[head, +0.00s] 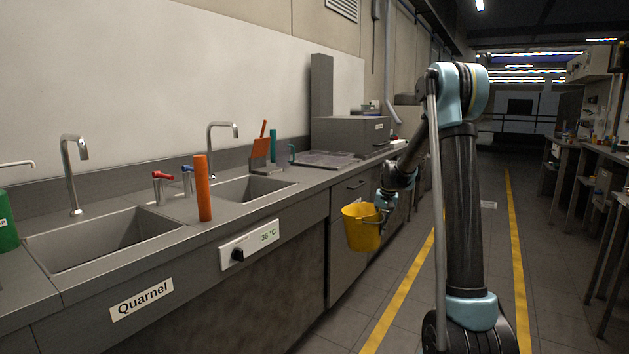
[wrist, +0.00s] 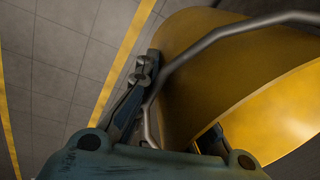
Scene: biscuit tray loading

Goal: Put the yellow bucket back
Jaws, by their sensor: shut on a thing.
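The yellow bucket (head: 361,229) hangs in the air in front of the counter, over the floor, slightly tilted. My gripper (head: 383,212) is at the bucket's right side in the head view and is shut on it. In the wrist view the yellow bucket (wrist: 220,75) fills the upper right, with its grey wire handle crossing in front. One finger of my gripper (wrist: 150,100) shows against the handle and bucket side. The other finger is mostly hidden, so the exact grip on handle or rim is hard to tell.
The counter (head: 190,238) with two sinks (head: 110,240) runs along the left. An orange cylinder (head: 203,188) stands between them. A green container (head: 8,222) is at the far left. A grey box (head: 350,135) stands farther back. The aisle floor (head: 400,320) has yellow lines; benches (head: 600,170) are at right.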

